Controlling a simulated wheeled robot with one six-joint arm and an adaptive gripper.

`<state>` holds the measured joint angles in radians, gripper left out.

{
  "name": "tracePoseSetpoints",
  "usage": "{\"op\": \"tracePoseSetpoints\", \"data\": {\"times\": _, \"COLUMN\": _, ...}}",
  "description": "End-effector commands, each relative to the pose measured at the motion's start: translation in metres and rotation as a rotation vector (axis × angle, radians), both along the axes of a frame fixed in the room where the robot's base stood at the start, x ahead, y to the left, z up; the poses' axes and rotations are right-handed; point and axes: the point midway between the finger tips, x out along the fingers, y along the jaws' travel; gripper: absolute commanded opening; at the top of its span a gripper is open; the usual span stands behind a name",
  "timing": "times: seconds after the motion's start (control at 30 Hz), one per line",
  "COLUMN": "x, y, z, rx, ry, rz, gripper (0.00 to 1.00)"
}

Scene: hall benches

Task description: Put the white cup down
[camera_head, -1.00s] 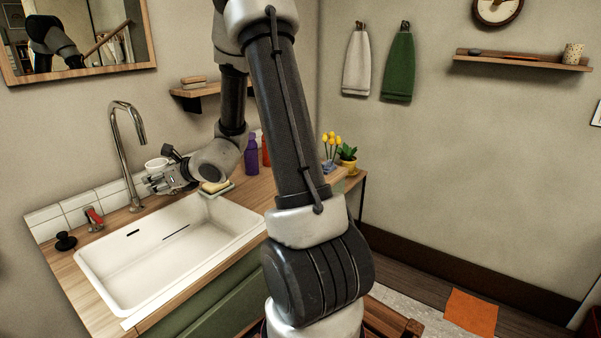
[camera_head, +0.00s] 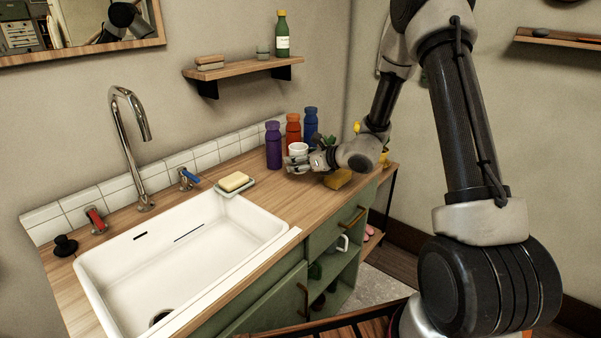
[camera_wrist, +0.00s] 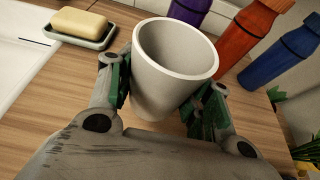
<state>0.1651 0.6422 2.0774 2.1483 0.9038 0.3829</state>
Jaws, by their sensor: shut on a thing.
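The white cup (camera_wrist: 172,75) is upright between the two fingers of my gripper (camera_wrist: 165,105) in the wrist view, and the fingers are shut on it. In the head view the cup (camera_head: 297,149) is at the right part of the wooden counter (camera_head: 262,190), in front of the bottles, with my gripper (camera_head: 300,160) at its side. The cup is over the wood or on it; I cannot tell whether its base touches, as the base is largely hidden by my gripper.
Purple (camera_head: 273,146), orange (camera_head: 293,130) and blue (camera_head: 311,123) bottles stand behind the cup. A soap on a dish (camera_head: 234,183) lies left of it, beside the white sink (camera_head: 180,250). Some counter between soap and cup is clear.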

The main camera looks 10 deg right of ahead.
Motion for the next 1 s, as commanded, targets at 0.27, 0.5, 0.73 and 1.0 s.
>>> {"op": "tracePoseSetpoints", "data": {"times": 0.27, "x": 0.0, "y": 0.0, "z": -0.039, "rx": 0.001, "ry": 0.001, "rz": 0.0, "gripper": 0.26}}
{"op": "tracePoseSetpoints", "data": {"times": 0.5, "x": 0.0, "y": 0.0, "z": -0.043, "rx": 0.0, "ry": -0.002, "rz": -0.001, "gripper": 0.26}}
{"op": "tracePoseSetpoints", "data": {"times": 0.73, "x": 0.0, "y": -0.001, "z": -0.046, "rx": -0.001, "ry": -0.002, "rz": -0.001, "gripper": 0.55}}
{"op": "tracePoseSetpoints", "data": {"times": 1.0, "x": 0.0, "y": -0.001, "z": -0.046, "rx": -0.001, "ry": -0.002, "rz": -0.001, "gripper": 0.72}}
